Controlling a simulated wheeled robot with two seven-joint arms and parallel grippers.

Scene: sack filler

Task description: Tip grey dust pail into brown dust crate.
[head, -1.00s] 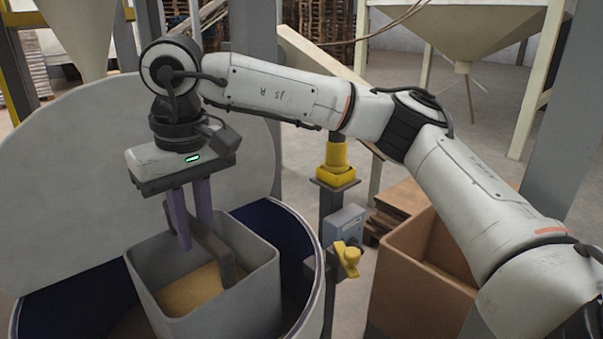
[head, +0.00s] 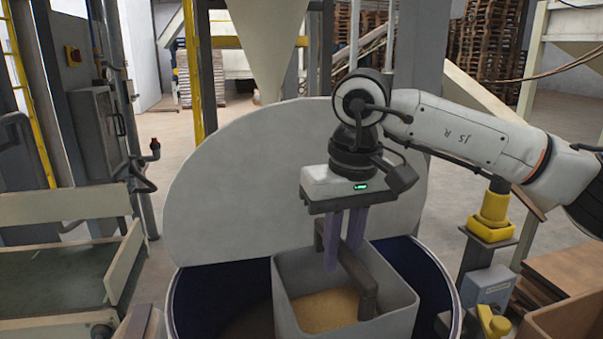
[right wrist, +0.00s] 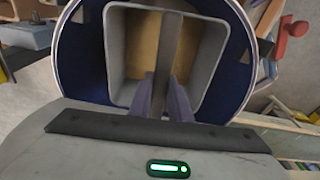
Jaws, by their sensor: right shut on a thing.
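The grey dust pail (head: 398,280) is an open square tub with yellowish dust (head: 325,308) inside. It is upright within the mouth of a round drum with a blue inside; its base is hidden. My right gripper (head: 343,250) is above the pail, shut on its dark handle bar (head: 357,278). The right wrist view shows the pail (right wrist: 117,70) and the fingers (right wrist: 163,95) on the bar. The brown dust crate (head: 572,322) is at the lower right, mostly cut off. My left gripper is not in view.
The drum's rim (head: 455,285) surrounds the pail, and a big grey round lid (head: 230,190) stands behind it. A yellow-topped post (head: 491,215) and a valve box (head: 488,287) stand between drum and crate. A bench (head: 65,210) is at left.

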